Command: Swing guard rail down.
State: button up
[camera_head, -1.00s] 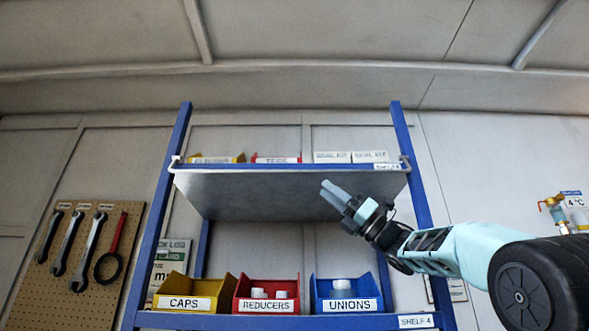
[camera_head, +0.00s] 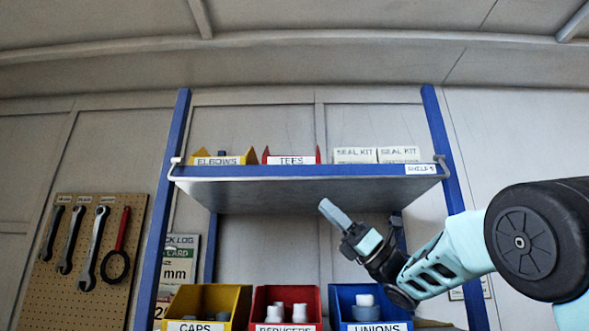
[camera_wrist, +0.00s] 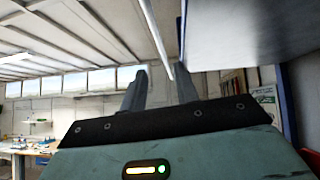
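The guard rail (camera_head: 300,179) looks like a thin pale bar along the lower front edge of the upper shelf, with a short bent arm at each end by the blue posts. In the wrist view, a pale rod (camera_wrist: 157,38), apparently this rail, runs down from the top edge toward the space between my fingers. My gripper (camera_head: 327,207) is below the upper shelf's front edge, right of centre, with fingers pointing up and left. The wrist view shows my gripper (camera_wrist: 160,82) with its two fingers apart and nothing visibly held. I cannot tell its depth from the rail.
The upper shelf (camera_head: 300,171) holds an elbows bin (camera_head: 225,160), a tees bin (camera_head: 290,159) and seal kit boxes (camera_head: 376,155). Below stand bins of caps (camera_head: 205,300), reducers (camera_head: 288,305) and unions (camera_head: 368,305). Wrenches hang on a pegboard (camera_head: 60,290) at left.

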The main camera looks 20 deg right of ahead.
aim_at(295, 178)
jog(key=p+x, duration=0.4)
jog(key=x, duration=0.6)
jog(key=shift+a+r, duration=0.25)
jog(key=shift+a, duration=0.05)
